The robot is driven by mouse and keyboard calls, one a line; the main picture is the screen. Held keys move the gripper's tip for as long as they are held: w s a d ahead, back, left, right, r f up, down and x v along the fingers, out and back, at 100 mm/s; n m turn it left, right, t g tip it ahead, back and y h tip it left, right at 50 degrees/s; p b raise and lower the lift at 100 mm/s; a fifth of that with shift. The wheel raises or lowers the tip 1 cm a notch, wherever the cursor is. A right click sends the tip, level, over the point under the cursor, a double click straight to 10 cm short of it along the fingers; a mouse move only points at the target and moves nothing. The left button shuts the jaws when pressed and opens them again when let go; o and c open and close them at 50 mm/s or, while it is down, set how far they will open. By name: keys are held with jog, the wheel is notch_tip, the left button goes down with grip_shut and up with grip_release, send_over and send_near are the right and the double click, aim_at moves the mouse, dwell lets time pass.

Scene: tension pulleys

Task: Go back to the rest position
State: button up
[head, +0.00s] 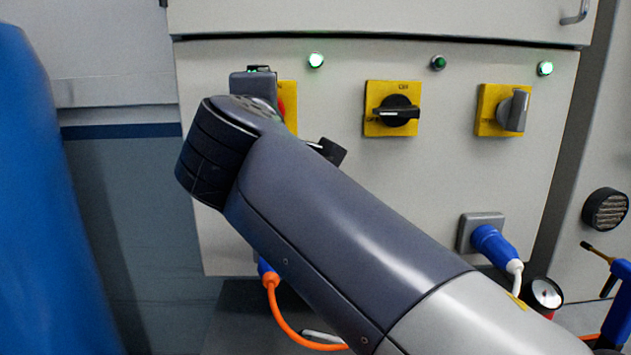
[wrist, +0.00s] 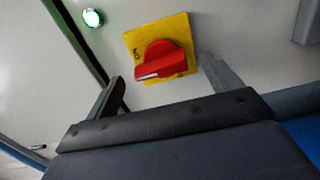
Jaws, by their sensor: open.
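My gripper (wrist: 163,88) is open in the wrist view, with one finger on each side below a red rotary knob (wrist: 162,62) on a yellow plate (wrist: 134,40). Nothing shows between the fingertips. Whether they touch the knob cannot be told. In the head view my arm crosses the cabinet front and hides most of this switch. Only part of its yellow plate (head: 290,96) and a sliver of red show beside my wrist. My gripper is largely hidden there.
The grey cabinet panel (head: 440,180) carries a black-knob switch (head: 396,112), a grey-knob switch (head: 513,110) and green lamps (head: 316,61). Below are a blue plug (head: 494,243) and an orange cable (head: 280,317). A blue object (head: 45,190) stands at left. A gauge (head: 543,294) is at lower right.

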jog(key=w, duration=0.3)
jog(key=shift+w+a, duration=0.1)
jog(key=shift+w, duration=0.05)
